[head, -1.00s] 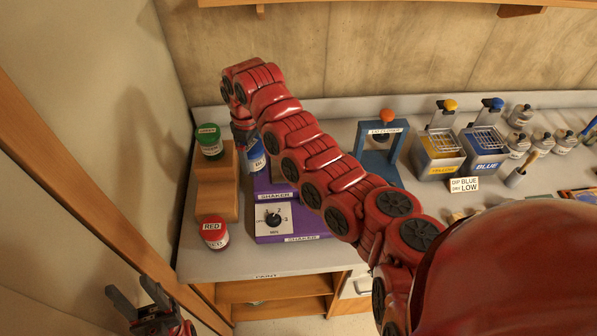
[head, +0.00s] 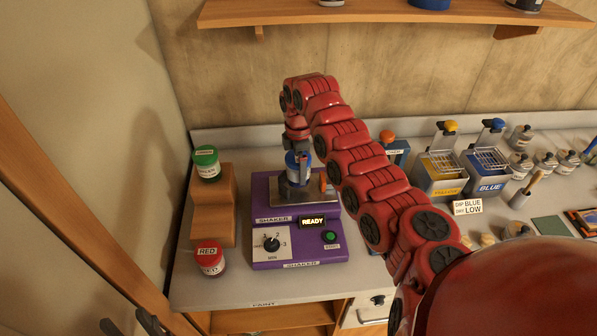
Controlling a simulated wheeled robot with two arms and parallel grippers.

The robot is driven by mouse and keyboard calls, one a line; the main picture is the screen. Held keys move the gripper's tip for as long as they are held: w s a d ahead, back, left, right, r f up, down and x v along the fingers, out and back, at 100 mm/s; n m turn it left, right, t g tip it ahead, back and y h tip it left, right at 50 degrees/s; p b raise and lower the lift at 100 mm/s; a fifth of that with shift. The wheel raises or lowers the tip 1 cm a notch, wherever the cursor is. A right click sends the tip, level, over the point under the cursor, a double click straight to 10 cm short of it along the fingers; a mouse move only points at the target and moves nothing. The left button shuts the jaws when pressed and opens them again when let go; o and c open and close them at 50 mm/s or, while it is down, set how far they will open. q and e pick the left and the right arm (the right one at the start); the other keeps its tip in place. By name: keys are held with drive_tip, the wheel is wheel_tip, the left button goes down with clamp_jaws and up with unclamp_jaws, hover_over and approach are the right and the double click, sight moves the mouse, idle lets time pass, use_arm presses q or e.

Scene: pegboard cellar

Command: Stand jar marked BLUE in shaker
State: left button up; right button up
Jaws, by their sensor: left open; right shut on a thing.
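The jar with the blue lid (head: 292,157) is upright at the shaker's metal holder. I cannot tell whether its base rests there. My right gripper (head: 303,167) comes down from above and is shut on the jar; the wrist and arm partly hide the contact. The purple shaker (head: 262,191) stands on the bench, with a lit READY display (head: 312,222), a dial (head: 271,244) and a green button (head: 330,237). My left gripper (head: 132,325) is open and empty at the bottom left, cut by the frame edge.
A green-lidded jar (head: 206,162) stands on a wooden step block (head: 222,205); a RED jar (head: 210,258) stands in front. Yellow (head: 438,174) and blue (head: 486,172) dip tanks stand right of my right arm. A sign (head: 467,207) reads BLUE and LOW. A shelf (head: 390,14) hangs above.

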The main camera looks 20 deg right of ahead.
wheel_tip(320, 180, down, 3)
drive_tip(key=shift+a+f+p, duration=0.1)
drive_tip(key=shift+p, duration=0.65)
drive_tip(key=shift+f, duration=0.15)
drive_tip(key=o, duration=1.5)
wheel_tip(320, 180, up, 4)
drive_tip(key=b, duration=0.3)
drive_tip(key=shift+w+f, duration=0.1)
drive_tip(key=shift+f, duration=0.05)
wheel_tip(320, 180, up, 7)
drive_tip(key=shift+f+b, duration=0.1)
drive_tip(key=shift+b, duration=1.15)
drive_tip(key=shift+r, duration=0.85)
